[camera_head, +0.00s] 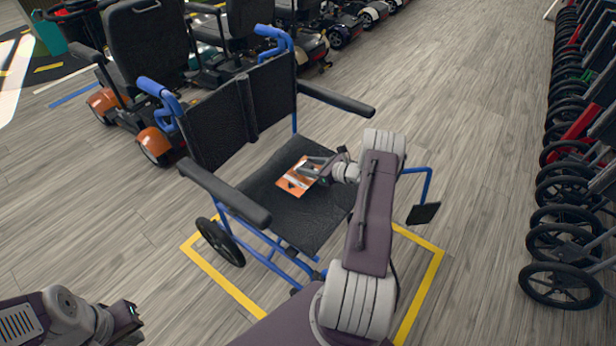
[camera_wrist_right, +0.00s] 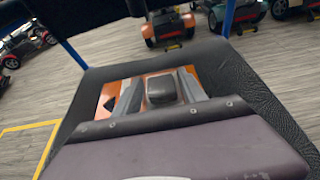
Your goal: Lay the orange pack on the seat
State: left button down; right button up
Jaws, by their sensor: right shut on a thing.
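The orange pack (camera_head: 297,179) is flat, with a white part and a dark mark. In the head view it shows over the black seat (camera_head: 262,205) of a blue-framed wheelchair. My right gripper (camera_head: 313,170) is shut on the pack, near its right side. In the right wrist view the pack (camera_wrist_right: 107,100) shows around my fingers (camera_wrist_right: 152,95), with the seat (camera_wrist_right: 235,72) behind and beside it. Whether the pack touches the seat I cannot tell. My left gripper (camera_head: 132,312) is low at the left, away from the chair; its fingertips are too small to judge.
The wheelchair's armrests (camera_head: 226,190) (camera_head: 336,98) and backrest (camera_head: 240,110) stand around the seat. A yellow floor outline (camera_head: 222,284) surrounds the chair. Mobility scooters (camera_head: 150,60) stand behind it. A row of wheels (camera_head: 562,240) lines the right side. The grey floor between is clear.

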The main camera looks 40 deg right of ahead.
notch_tip(320, 180, down, 4)
jog(key=shift+r+b, duration=0.25)
jog(key=shift+b, duration=0.55)
jog(key=shift+w+f, duration=0.1)
jog(key=shift+f, duration=0.3)
jog(key=shift+r, duration=0.1)
jog(key=shift+f+b, duration=0.6)
jog(key=o, duration=1.4)
jog(key=shift+c, duration=0.2)
